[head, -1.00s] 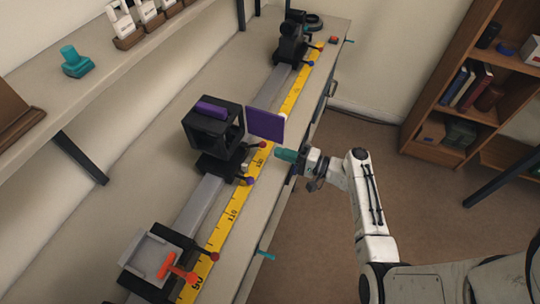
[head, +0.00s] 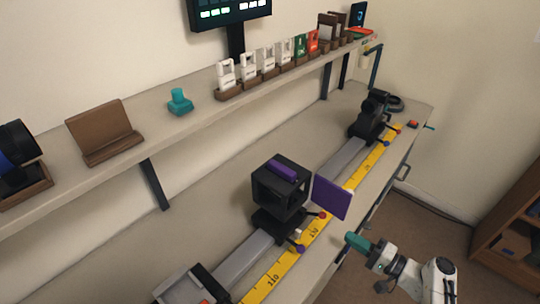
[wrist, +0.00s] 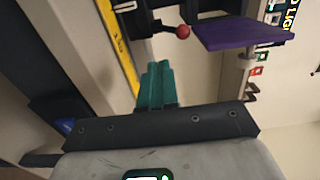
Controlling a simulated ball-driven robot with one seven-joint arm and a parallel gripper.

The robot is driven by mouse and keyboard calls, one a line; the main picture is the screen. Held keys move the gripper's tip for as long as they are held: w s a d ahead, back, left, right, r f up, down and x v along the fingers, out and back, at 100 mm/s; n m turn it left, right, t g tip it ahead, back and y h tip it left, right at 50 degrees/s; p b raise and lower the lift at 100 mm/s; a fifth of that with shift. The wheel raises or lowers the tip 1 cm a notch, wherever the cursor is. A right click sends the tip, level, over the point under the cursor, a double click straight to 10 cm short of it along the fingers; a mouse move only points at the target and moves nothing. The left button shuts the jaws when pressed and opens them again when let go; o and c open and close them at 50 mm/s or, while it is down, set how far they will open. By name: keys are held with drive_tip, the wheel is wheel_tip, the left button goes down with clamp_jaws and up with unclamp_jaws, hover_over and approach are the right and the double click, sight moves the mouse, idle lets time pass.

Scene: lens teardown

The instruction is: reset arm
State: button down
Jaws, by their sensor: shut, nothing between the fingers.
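My gripper (head: 354,240) shows at the lower right in the head view, with teal fingers shut and nothing between them. It is beside the bench's front edge, to the right of the yellow scale and below the purple plate (head: 331,197). In the wrist view my gripper's teal fingers (wrist: 156,72) are closed together, pointing toward the bench. The purple plate (wrist: 245,34) is at the upper right there, apart from the fingers. A red knob (wrist: 184,32) is just beyond the fingertips.
A black cage mount (head: 279,187) stands on the rail (head: 243,259) beside the yellow scale (head: 284,268). Another black mount (head: 371,117) is farther back. The shelf (head: 222,108) holds several card holders and a teal piece (head: 180,102). A bookcase (head: 513,232) stands at right.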

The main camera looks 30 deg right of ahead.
drive_tip(key=s+a+f+n+g, duration=0.1)
drive_tip(key=a+n+g, duration=0.4)
drive_tip(key=a, duration=0.2)
drive_tip(key=s+a+f+n+g, duration=0.2)
drive_tip(key=a+n+g, duration=0.25)
drive_tip(key=a, duration=0.25)
drive_tip(key=s+a+r+n+g+h, duration=0.25)
drive_tip(key=s+r+n+h, duration=0.3)
drive_tip(key=r, duration=0.45)
drive_tip(key=s+d+f+m+g, duration=0.1)
drive_tip(key=s+f+g, duration=0.3)
drive_tip(key=s, duration=0.6)
drive_tip(key=shift+d+f+m+h, duration=0.15)
drive_tip(key=shift+f+m+h, duration=0.3)
drive_tip(key=shift+f, duration=0.5)
